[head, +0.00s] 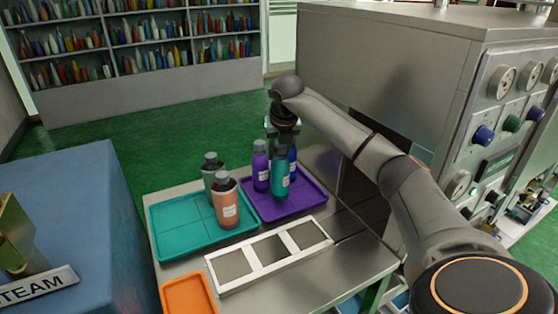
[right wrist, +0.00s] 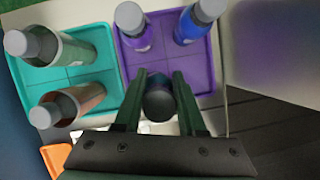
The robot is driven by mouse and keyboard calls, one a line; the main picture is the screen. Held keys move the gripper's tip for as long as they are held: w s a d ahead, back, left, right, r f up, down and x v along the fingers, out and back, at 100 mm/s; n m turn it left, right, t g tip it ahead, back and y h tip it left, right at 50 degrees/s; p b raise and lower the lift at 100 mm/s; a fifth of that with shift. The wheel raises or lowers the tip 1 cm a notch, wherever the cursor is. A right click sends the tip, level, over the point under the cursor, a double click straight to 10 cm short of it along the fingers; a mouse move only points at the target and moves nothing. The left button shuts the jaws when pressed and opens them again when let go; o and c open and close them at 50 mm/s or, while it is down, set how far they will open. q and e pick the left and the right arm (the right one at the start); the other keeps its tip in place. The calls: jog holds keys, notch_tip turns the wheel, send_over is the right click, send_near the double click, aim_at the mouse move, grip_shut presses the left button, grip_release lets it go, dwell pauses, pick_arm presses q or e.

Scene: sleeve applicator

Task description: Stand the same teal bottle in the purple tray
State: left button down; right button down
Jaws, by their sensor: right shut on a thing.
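My right gripper (head: 282,132) points down and is shut on a teal bottle (head: 281,182), which it holds upright over the near part of the purple tray (head: 308,205). I cannot tell whether the bottle's base touches the tray. In the right wrist view the bottle's dark top (right wrist: 159,100) sits between the fingers (right wrist: 159,82), and the purple tray (right wrist: 201,68) lies beyond. A purple bottle (head: 261,172) stands in the tray to the left. A blue-violet bottle (head: 293,162) stands behind the held bottle, partly hidden. My left gripper is out of view.
A teal tray (head: 172,232) on the left holds a grey-green bottle (head: 209,178) and a salmon bottle (head: 226,204). A white frame (head: 262,268) and an orange tray (head: 187,296) lie nearer. A large grey machine (head: 400,60) stands close on the right.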

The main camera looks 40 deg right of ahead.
jog(key=shift+w+d+f, duration=0.15)
jog(key=shift+f, duration=0.2)
notch_tip(320, 180, down, 2)
jog(key=shift+f+p, duration=0.2)
jog(key=shift+p, duration=0.15)
jog(key=shift+f, duration=0.2)
jog(key=shift+c, duration=2.4)
grip_release()
jog(key=shift+f, duration=0.15)
